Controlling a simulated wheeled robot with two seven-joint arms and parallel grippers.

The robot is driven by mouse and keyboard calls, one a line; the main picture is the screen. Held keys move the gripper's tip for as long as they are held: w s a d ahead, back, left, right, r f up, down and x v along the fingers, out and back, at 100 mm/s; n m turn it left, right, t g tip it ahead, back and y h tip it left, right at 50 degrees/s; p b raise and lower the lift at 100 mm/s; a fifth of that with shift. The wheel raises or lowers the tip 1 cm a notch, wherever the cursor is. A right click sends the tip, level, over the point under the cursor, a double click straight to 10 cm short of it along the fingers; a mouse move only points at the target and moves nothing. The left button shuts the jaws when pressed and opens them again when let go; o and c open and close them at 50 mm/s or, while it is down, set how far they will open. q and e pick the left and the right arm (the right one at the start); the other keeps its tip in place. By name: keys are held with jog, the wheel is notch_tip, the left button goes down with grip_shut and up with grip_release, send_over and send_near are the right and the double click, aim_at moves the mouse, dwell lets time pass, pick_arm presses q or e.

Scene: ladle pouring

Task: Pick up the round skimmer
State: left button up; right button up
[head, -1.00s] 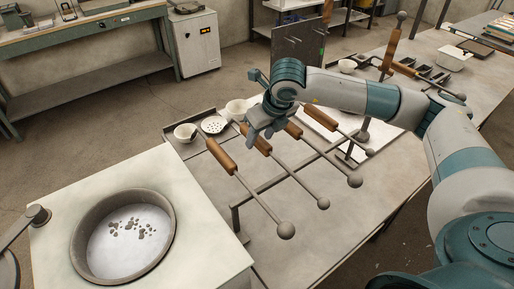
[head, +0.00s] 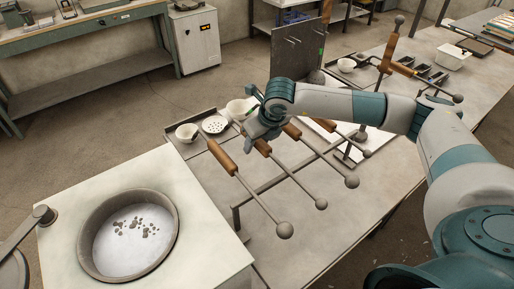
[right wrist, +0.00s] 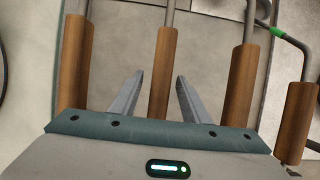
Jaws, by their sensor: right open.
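The round skimmer (head: 214,125) has a pale round head with holes, lying between two bowl-headed ladles in the head view. Its wooden handle appears to be the second from the left in the row. My right gripper (head: 257,136) is open over the row and hides part of the handles. In the right wrist view, its two fingers (right wrist: 160,76) stand on either side of the middle wooden handle (right wrist: 160,60), with gaps on both sides. The skimmer's head is not seen in that view. My left gripper is not in view.
Ladles with white bowls (head: 187,133) (head: 238,109) lie on either side, their handles close to the right gripper's fingers. A rack bar (head: 265,188) runs under the rods. A round pan (head: 84,262) sits at lower left. A dark upright panel (head: 296,60) stands behind.

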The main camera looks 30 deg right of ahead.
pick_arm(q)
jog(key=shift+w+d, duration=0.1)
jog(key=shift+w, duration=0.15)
pick_arm(e)
jog(key=shift+c, duration=0.7)
grip_shut()
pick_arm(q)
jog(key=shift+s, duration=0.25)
pick_arm(e)
jog(key=shift+r, duration=0.1)
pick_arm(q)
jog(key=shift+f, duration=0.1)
pick_arm(e)
jog(key=shift+w+r, duration=0.1)
